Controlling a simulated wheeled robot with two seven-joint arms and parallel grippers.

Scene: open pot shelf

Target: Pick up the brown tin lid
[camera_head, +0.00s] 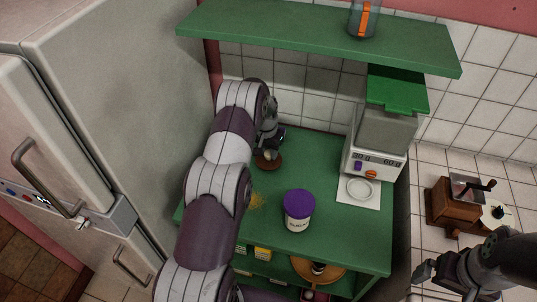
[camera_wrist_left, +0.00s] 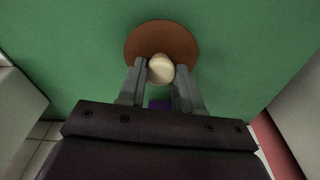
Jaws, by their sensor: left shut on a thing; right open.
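The brown tin lid (camera_head: 267,163) is a round brown disc with a pale knob, at the back left of the green shelf top. It also shows in the left wrist view (camera_wrist_left: 145,37), with its cream knob (camera_wrist_left: 160,68) between my fingertips. My left gripper (camera_head: 270,150) is shut on the knob; it shows in the left wrist view (camera_wrist_left: 160,80) too. I cannot tell whether the lid touches the green surface or is just above it. My right gripper (camera_head: 432,275) is open and empty at the lower right, away from the lid.
A white jar with a purple lid (camera_head: 299,211) stands on the green top (camera_head: 335,250). A scale (camera_head: 377,150) stands at the back right, a wooden grinder (camera_head: 452,205) further right. A green upper shelf (camera_head: 320,38) hangs above. A fridge (camera_head: 110,110) borders the left.

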